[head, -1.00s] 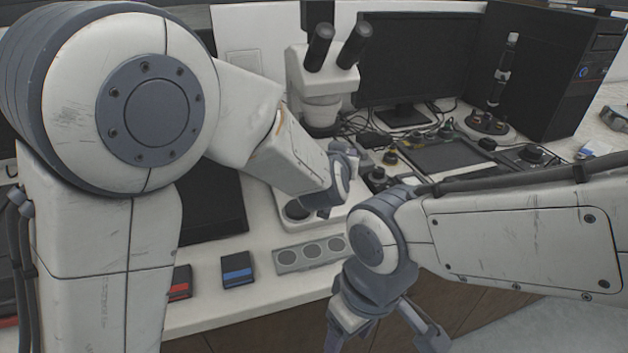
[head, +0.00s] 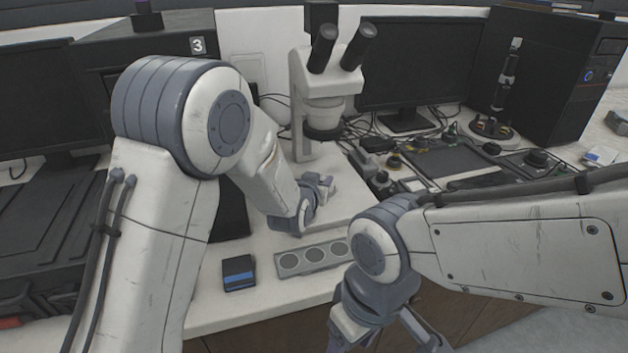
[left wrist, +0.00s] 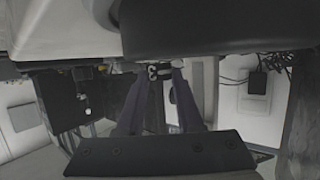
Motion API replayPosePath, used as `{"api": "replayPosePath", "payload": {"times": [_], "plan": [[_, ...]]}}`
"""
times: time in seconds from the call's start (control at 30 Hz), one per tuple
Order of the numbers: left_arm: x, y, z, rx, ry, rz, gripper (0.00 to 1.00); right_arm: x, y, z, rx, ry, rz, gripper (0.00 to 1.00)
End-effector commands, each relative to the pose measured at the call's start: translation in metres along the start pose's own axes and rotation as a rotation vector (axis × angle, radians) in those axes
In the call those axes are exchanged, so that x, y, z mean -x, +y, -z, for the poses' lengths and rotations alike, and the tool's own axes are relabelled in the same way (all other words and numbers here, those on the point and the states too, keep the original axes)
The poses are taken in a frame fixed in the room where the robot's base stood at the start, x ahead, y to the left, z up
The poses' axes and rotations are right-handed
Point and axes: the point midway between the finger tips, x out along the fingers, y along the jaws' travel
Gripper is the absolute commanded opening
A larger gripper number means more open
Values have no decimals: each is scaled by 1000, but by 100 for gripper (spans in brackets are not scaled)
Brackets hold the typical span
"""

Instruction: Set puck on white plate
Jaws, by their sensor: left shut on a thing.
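My left gripper (head: 322,186) is low over the white base plate (head: 352,196) of the microscope. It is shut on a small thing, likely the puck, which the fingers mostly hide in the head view. In the left wrist view, a small dark and pale thing (left wrist: 159,71) shows between the fingertips; its shape is unclear. I cannot tell whether it touches the plate. My left forearm hides part of the plate's left side. My right gripper (head: 385,343) hangs at the bottom edge with its fingers spread, apparently empty.
The microscope (head: 327,95) column and head rise just behind the left gripper. A grey tray with three round wells (head: 314,258) lies in front of the plate. A blue-striped dark box (head: 239,273) stands left of it. Cables and small parts crowd the right side.

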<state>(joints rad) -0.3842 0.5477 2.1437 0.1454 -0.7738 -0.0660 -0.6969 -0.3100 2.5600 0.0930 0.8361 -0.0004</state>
Motion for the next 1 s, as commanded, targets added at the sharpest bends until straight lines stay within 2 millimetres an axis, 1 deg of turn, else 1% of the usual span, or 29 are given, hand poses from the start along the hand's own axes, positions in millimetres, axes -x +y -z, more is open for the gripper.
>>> {"api": "replayPosePath", "payload": {"times": [0.1,0.23,0.27,0.3,0.33,0.63,0.77,0.87,1.0], "plan": [[0,0,0,0,0,0,0,0,0,0,0,0,0,65],[-2,0,-4,0,0,0,0,-5,0,0,0,0,0,65],[-1,0,-4,0,0,0,39,-5,0,0,0,0,0,65],[-1,0,-3,0,0,0,54,-4,0,0,0,0,0,65],[-1,0,-3,0,0,0,65,-4,0,0,0,0,0,65],[-1,0,-2,0,0,1,65,-3,0,0,0,0,0,65],[2,0,2,0,0,0,65,2,0,0,0,0,0,65],[18,0,1,-1,1,0,65,-1,0,0,0,0,0,65],[49,0,1,-1,2,-1,65,-3,0,0,0,0,0,65]]}}
